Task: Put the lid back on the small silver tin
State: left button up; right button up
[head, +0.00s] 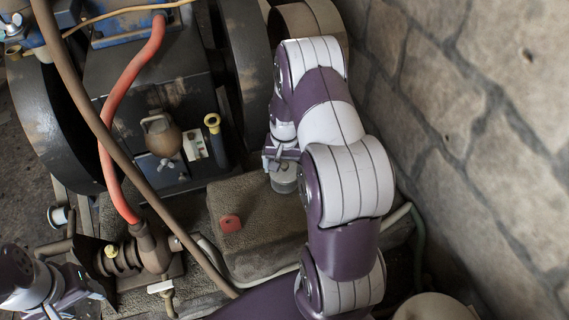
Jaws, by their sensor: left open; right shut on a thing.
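The small silver tin (284,182) stands at the right end of the grey, rough-topped block, under my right gripper. My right gripper (282,162) points down at the top of the tin and is shut on the lid, which is mostly hidden by the fingers and wrist. I cannot tell whether the lid touches the tin's rim. My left gripper (88,297) is at the lower left, open and empty, far from the tin.
A red tag-like piece (230,223) lies on the grey block (262,212). A red hose (107,150) and a brown pipe (125,160) cross the left side. Dark wheels flank the engine. A stone wall (480,130) closes off the right.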

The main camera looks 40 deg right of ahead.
dwell(0.4)
jog(key=o, duration=0.7)
jog(key=shift+o, duration=0.2)
notch_tip(320, 180, up, 7)
jog(key=p, duration=0.7)
grip_shut()
